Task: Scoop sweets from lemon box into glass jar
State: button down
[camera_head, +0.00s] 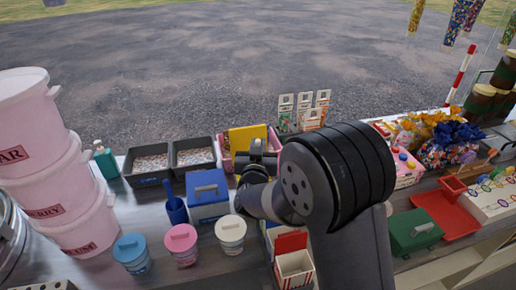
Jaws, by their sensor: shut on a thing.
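My gripper (254,150) is at the middle of the camera_head view, partly hidden by my arm. It is shut and appears to hold a yellow lid-like panel (247,137), though the contact is unclear. The panel is tilted up in front of a pink-rimmed tray (224,150). A sliver of a yellow box, perhaps the lemon box, shows beside my arm (270,226); most of it is hidden. A blue scoop (175,209) stands in a blue holder at the left. I cannot make out a glass jar for certain.
A blue box (208,193) with a handled lid is left of my arm. Tubs with blue (131,253), pink (181,243) and white (231,234) lids stand in front. Two grey trays (150,178) are behind. A green box (414,230) and red tray (450,214) are right.

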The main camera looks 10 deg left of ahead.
jog(key=shift+r+p, duration=1.05)
jog(key=shift+r, duration=1.15)
